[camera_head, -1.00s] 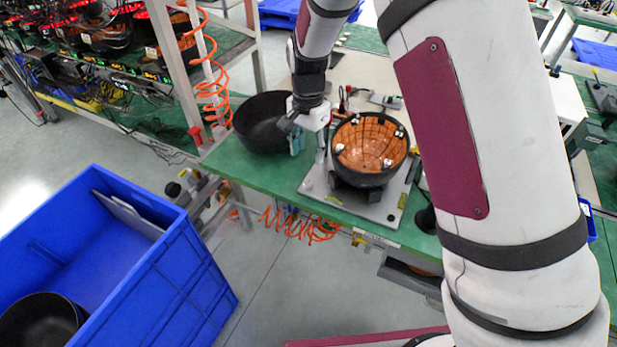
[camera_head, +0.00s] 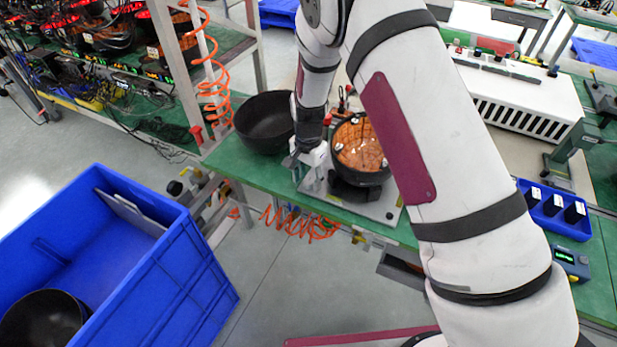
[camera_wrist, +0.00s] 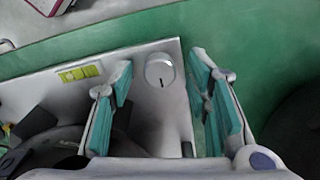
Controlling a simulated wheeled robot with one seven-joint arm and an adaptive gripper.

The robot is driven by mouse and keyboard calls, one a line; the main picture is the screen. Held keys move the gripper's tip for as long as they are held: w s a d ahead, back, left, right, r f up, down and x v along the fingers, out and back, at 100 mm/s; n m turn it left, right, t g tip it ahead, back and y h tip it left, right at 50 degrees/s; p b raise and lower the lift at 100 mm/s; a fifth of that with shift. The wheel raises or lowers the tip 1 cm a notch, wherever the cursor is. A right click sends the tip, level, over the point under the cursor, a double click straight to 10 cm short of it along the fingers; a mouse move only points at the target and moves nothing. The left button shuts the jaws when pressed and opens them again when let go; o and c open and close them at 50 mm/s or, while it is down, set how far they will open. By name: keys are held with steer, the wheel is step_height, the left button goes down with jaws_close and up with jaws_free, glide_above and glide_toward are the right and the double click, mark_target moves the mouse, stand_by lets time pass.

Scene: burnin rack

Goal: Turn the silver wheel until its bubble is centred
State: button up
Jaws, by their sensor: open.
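The silver wheel (camera_wrist: 160,74), a round knob with a short dark mark, sits near the corner of a pale plate (camera_wrist: 150,115) in the wrist view. A yellow-green bubble level (camera_wrist: 79,73) lies on the plate left of it; I cannot make out where its bubble is. My gripper (camera_wrist: 160,65) is open, its teal-padded fingers on either side of the wheel, with gaps visible on both sides. In the head view my gripper (camera_head: 304,160) is at the plate's left edge, and I cannot make out the wheel there.
A dark-rimmed bowl with an orange inside (camera_head: 358,146) stands on the plate. A black bowl (camera_head: 264,122) is on the green table (camera_head: 250,178) to the left. A blue crate (camera_head: 150,262) stands on the floor at the lower left. Orange coiled hose hangs below the table.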

jaws_close()
steer(key=shift+n, duration=0.4)
steer(key=n+b, duration=0.1)
steer(key=n, duration=0.3)
steer(key=shift+n+b, duration=0.3)
steer(key=shift+b, duration=0.1)
steer(key=n+b, duration=0.1)
steer(key=n, duration=0.3)
steer(key=shift+n, duration=0.3)
steer(key=n+b, duration=0.2)
steer(key=n, duration=0.3)
steer(key=n+b, duration=0.1)
steer(key=n, duration=0.3)
steer(key=shift+a+n, duration=0.1)
steer(key=shift+n, duration=0.2)
